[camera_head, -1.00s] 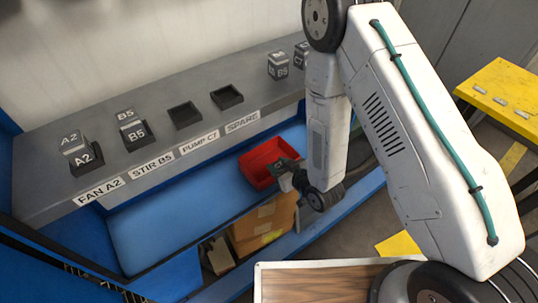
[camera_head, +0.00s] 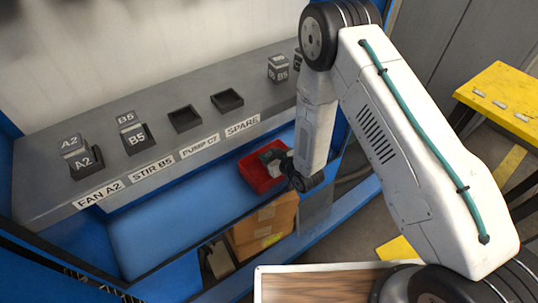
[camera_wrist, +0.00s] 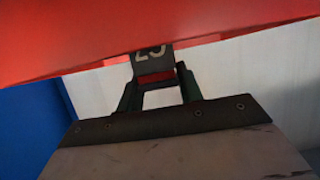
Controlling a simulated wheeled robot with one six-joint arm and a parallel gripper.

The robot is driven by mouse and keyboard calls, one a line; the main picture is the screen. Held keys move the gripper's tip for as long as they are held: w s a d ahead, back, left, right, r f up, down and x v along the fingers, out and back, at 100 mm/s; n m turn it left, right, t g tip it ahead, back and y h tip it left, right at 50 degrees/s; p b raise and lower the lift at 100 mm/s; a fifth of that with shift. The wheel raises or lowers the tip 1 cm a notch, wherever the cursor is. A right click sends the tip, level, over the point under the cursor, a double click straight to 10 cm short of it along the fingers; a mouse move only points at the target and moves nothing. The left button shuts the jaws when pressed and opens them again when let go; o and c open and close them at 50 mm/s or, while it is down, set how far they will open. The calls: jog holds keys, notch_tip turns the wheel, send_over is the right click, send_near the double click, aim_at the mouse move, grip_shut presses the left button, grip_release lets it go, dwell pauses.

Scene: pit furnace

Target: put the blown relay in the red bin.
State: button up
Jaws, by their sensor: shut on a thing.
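The red bin (camera_head: 262,184) stands on the blue lower shelf, and its red wall fills the top of the wrist view (camera_wrist: 90,35). In the wrist view my gripper (camera_wrist: 158,82) is shut on a dark grey relay (camera_wrist: 151,64). The relay has a pale marking, partly cut off, that I cannot read for sure. It overlaps the red wall in that view; whether it touches the bin is unclear.
On the grey ledge, relays sit in the FAN A2 (camera_head: 86,164) and STIR B5 (camera_head: 135,138) sockets. The PUMP C7 (camera_head: 185,118) and SPARE (camera_head: 227,100) sockets are empty. A B5 relay (camera_head: 278,70) stands farther right. Cardboard boxes (camera_head: 262,222) lie below the bin.

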jog(key=shift+f, duration=0.1)
jog(key=shift+f, duration=0.5)
jog(key=o, duration=1)
jog(key=shift+r, duration=0.1)
jog(key=shift+r, duration=0.3)
jog(key=v, duration=1.2)
jog(key=shift+r, duration=0.25)
